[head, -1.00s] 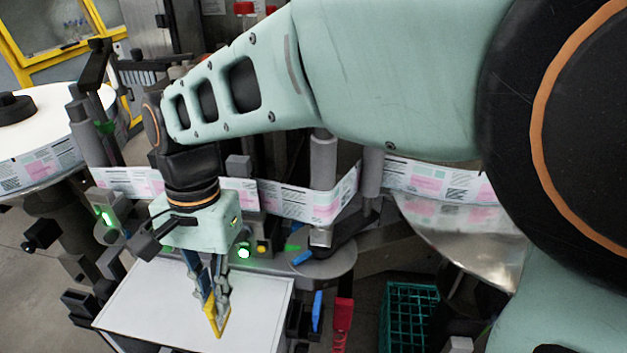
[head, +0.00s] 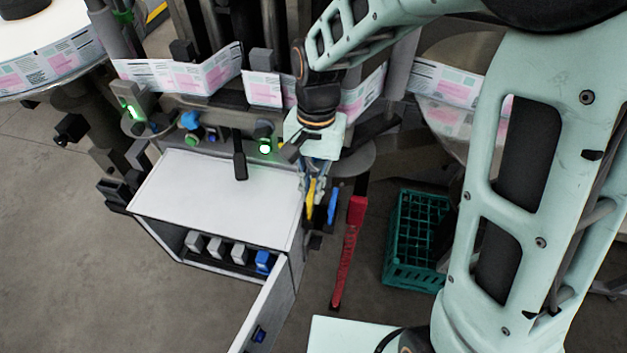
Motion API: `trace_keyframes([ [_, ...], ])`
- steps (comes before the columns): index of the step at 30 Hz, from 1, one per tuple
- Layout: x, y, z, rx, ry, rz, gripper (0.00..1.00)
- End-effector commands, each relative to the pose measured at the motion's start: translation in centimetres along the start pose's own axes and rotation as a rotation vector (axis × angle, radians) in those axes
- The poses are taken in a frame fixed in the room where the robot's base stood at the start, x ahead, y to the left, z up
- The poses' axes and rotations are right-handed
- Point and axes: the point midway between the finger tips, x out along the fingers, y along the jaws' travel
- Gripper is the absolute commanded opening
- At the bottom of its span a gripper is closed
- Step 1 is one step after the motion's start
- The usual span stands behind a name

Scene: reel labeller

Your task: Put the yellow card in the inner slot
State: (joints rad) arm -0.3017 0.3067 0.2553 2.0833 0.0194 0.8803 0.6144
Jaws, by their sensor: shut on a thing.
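My gripper (head: 317,180) is shut on the yellow card (head: 311,193) and holds it upright, just off the right side of the white-topped cabinet (head: 222,195). A blue card (head: 333,205) stands upright just right of the yellow one. Dark holder parts (head: 317,226) show below the two cards. The slots themselves are too small and too covered to make out. I cannot tell whether the yellow card's lower end is inside a slot or only above it.
A green crate (head: 416,240) stands on the floor further right. The cabinet door (head: 268,305) hangs open at the front. The label web (head: 180,76) runs behind my gripper.

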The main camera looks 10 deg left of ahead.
Motion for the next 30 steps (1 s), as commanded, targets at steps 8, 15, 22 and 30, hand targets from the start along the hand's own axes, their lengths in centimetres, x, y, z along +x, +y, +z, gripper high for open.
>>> trace_keyframes([
  [8,1.2,0.0,-0.2,0.0,0.002,-0.001,0.0],
  [15,1.7,0.0,-0.2,0.0,0.001,0.0,0.0],
  [22,1.5,0.0,-0.2,0.0,0.001,0.0,0.26],
  [30,1.2,0.0,-0.2,0.0,0.001,0.0,0.26],
])
